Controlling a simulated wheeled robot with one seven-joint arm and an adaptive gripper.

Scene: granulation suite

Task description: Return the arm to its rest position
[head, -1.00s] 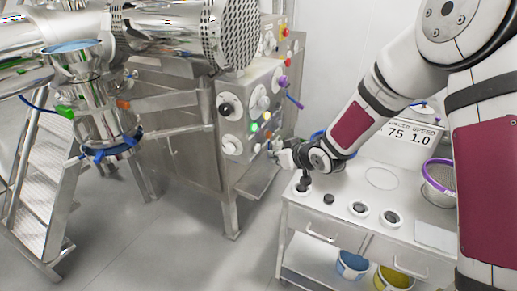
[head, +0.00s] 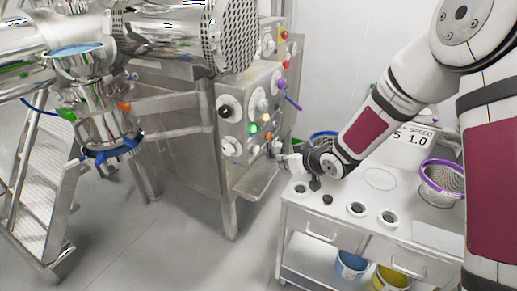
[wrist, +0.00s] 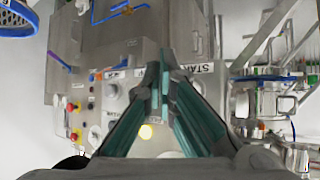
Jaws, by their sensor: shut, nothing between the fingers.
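My arm reaches in from the right in the head view, over the white cart. My gripper (head: 283,156) points left, near the right side of the machine's control panel (head: 247,107). In the wrist view my gripper (wrist: 162,78) has its dark, teal-padded fingers together with nothing between them. The panel's knobs and lights lie beyond the fingers there, and a START label (wrist: 206,118) is partly hidden by a finger. The gripper looks apart from the panel.
The white cart (head: 408,230) stands below my arm, with a purple-rimmed sieve (head: 443,161), a blue-rimmed container (head: 322,135) and a partly hidden speed sign (head: 413,136). Blue (head: 351,264) and yellow (head: 394,279) buckets sit below. A metal ladder (head: 45,190) stands left. Floor between is clear.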

